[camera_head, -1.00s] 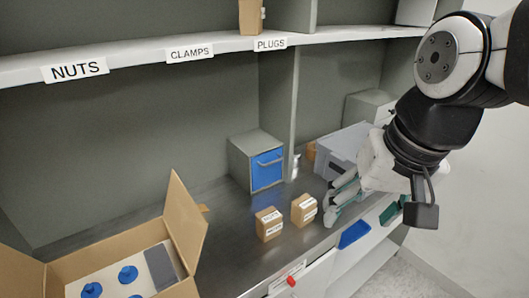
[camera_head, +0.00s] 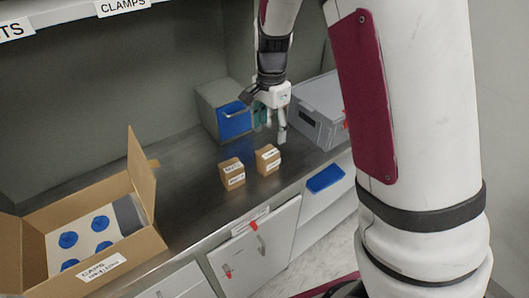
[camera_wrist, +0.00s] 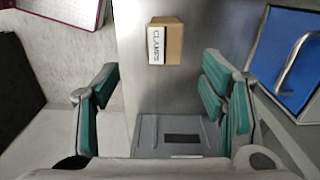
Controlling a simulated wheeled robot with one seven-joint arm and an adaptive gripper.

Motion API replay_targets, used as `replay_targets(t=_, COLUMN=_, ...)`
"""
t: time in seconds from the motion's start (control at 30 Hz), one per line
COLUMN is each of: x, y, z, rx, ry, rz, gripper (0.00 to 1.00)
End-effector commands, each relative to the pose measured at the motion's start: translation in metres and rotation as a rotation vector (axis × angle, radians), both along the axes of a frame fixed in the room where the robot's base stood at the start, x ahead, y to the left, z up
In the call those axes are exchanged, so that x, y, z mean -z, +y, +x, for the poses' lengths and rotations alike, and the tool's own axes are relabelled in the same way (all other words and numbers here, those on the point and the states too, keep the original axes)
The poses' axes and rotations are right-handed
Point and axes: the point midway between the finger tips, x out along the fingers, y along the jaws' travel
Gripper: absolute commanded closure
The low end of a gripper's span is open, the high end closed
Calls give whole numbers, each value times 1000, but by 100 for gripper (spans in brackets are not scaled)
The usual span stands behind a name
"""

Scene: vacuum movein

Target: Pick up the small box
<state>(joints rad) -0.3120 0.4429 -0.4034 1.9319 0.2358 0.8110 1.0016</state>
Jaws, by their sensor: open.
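Two small brown cardboard boxes with white labels stand side by side on the metal worktop: a left one (camera_head: 232,174) and a right one (camera_head: 267,160). Their labels are too small to read surely in the head view. In the wrist view one small box (camera_wrist: 172,42), labelled CLAMPS, lies beyond the fingertips, near the top middle. My gripper (camera_head: 271,122) points down just behind the right box, apart from it. In the wrist view my gripper (camera_wrist: 160,92) has its green-padded fingers spread wide with nothing between them.
A grey bin with a blue front (camera_head: 234,121) stands behind the boxes. A grey case (camera_head: 318,116) is to the right. An open carton (camera_head: 130,255) with blue round parts is at the left. A blue tray (camera_head: 325,178) sits below the worktop edge.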

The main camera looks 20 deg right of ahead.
Motion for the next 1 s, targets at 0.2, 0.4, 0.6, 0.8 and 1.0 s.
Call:
replay_targets(t=0.2, x=32, y=0, z=0, rx=5, ry=6, rz=-2, gripper=35)
replay_targets(t=0.4, x=68, y=0, z=0, rx=4, ry=6, rz=-2, gripper=35)
replay_targets(t=0.6, x=85, y=0, z=1, rx=3, ry=2, rz=-2, gripper=35)
replay_targets(t=0.8, x=103, y=1, z=3, rx=3, ry=5, rz=-2, gripper=35)
replay_targets(t=1.0, x=129, y=3, z=6, rx=1, ry=4, rz=-1, gripper=35)
